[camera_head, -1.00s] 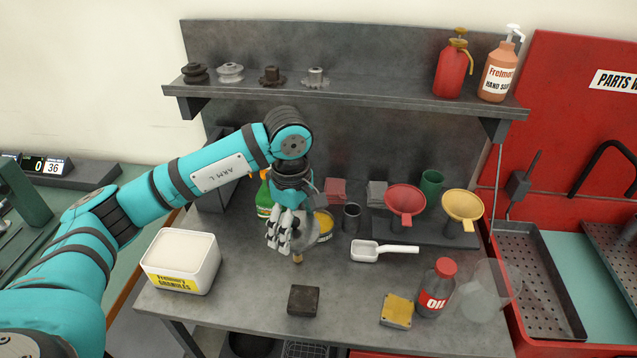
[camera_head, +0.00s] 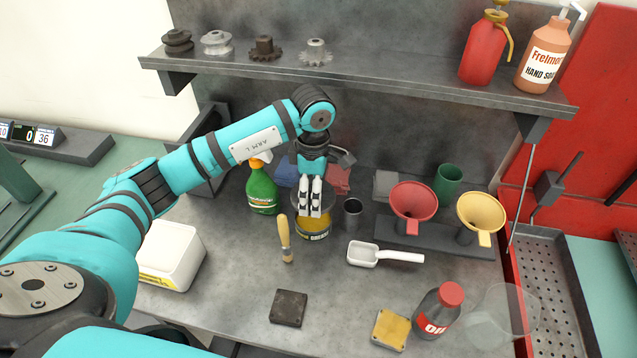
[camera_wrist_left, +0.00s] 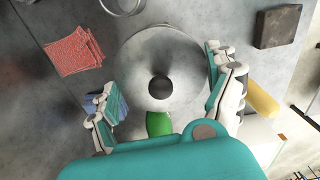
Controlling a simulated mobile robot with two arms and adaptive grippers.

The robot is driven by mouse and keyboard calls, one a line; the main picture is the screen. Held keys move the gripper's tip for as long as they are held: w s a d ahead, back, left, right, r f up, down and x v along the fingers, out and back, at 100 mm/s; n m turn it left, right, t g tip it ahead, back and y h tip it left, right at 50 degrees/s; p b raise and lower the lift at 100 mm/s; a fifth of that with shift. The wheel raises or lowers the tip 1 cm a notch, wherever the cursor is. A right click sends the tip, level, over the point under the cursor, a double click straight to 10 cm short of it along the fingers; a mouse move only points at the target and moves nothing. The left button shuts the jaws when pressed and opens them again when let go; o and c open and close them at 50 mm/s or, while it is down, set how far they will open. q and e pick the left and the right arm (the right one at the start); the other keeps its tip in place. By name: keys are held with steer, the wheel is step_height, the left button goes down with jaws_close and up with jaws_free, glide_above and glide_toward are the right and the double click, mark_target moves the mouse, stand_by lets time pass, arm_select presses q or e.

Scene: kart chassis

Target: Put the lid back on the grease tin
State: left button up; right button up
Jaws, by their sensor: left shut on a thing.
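The grease tin (camera_head: 313,231), yellow with a label, stands on the bench. My left gripper (camera_head: 315,208) points down right over it. It is shut on the lid (camera_head: 328,198), a grey disc, which is partly hidden behind the fingers. In the left wrist view the lid (camera_wrist_left: 183,62) is a round disc with a dark knob in its middle, between the fingers of the gripper (camera_wrist_left: 165,95). The lid hides the tin there. I cannot tell whether the lid touches the tin's rim. My right gripper is not in view.
A green spray bottle (camera_head: 262,190) stands left of the tin, a metal cup (camera_head: 352,214) close on its right. A wooden-handled tool (camera_head: 285,238) lies in front, left. A white scoop (camera_head: 385,255) lies at right. The shelf (camera_head: 350,84) overhangs behind.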

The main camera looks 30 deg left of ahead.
arm_select(q)
steer(key=shift+s+f+b, duration=0.2)
steer(key=shift+f+b, duration=0.25)
steer(key=shift+f, duration=0.45)
step_height(320, 180, down, 4)
steer(key=shift+w+r+b, duration=0.1)
steer(key=shift+r+b, duration=0.15)
steer(key=shift+b, duration=0.85)
steer(key=shift+f+b, duration=0.45)
steer(key=shift+f, duration=0.05)
steer(key=shift+f+b, duration=0.1)
steer(key=shift+b, duration=0.85)
stand_by(0.5)
stand_by(0.3)
steer(key=o, duration=0.5)
steer(key=shift+c, duration=0.2)
